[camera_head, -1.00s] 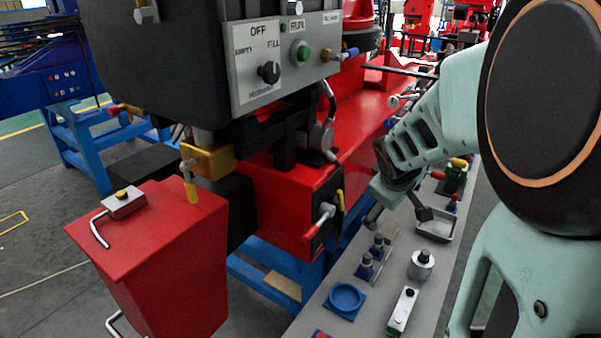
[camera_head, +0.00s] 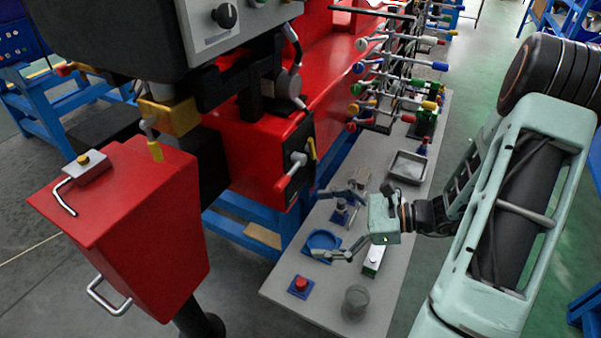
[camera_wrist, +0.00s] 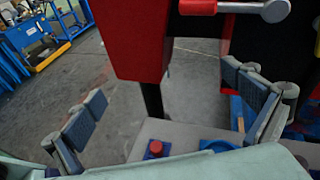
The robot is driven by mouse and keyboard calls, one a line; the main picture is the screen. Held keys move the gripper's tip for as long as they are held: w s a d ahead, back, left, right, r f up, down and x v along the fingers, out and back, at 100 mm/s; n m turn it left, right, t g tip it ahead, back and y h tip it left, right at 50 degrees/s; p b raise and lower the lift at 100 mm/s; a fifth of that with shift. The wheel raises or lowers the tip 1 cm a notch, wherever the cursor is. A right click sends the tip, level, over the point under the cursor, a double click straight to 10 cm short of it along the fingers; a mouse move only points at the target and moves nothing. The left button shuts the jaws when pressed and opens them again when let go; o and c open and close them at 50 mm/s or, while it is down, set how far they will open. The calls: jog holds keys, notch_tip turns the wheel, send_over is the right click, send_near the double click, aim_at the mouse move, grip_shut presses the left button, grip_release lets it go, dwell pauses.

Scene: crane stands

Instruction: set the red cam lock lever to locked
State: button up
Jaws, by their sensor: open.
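The cam lock lever (camera_head: 297,160) is on a dark plate on the end face of the red machine body in the head view. It has a grey hub and arm, with its red grip low on the plate, small in this view. In the wrist view a lever with a red grip and grey hub (camera_wrist: 275,10) crosses the top edge, partly cut off. My gripper (camera_head: 318,224) is open and empty, in front of and below the lever, over the grey bench. In the wrist view its two fingers (camera_wrist: 163,90) are spread wide, apart from the lever.
A yellow-handled lever (camera_head: 312,148) sits right beside the cam lock lever. The grey bench (camera_head: 285,280) carries a blue ring (camera_head: 322,241), a red button (camera_head: 300,284) and a metal tray (camera_head: 408,166). A red box (camera_head: 150,235) juts out at left.

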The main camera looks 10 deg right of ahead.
aim_at(291, 173)
jog(key=w+d+r+m+t, duration=0.4)
jog(key=w+r+m+t, duration=0.1)
jog(key=t, duration=0.1)
jog(key=shift+y, duration=0.4)
jog(key=x, duration=0.3)
jog(key=p+x, duration=0.1)
jog(key=x, duration=0.3)
jog(key=p+x, duration=0.1)
jog(key=x, duration=0.2)
jog(key=shift+w+a+f, duration=0.15)
jog(key=shift+w+f, duration=0.2)
jog(key=shift+w, duration=0.1)
jog(key=shift+c, duration=0.4)
jog(key=c, duration=1.2)
jog(key=shift+c, duration=0.2)
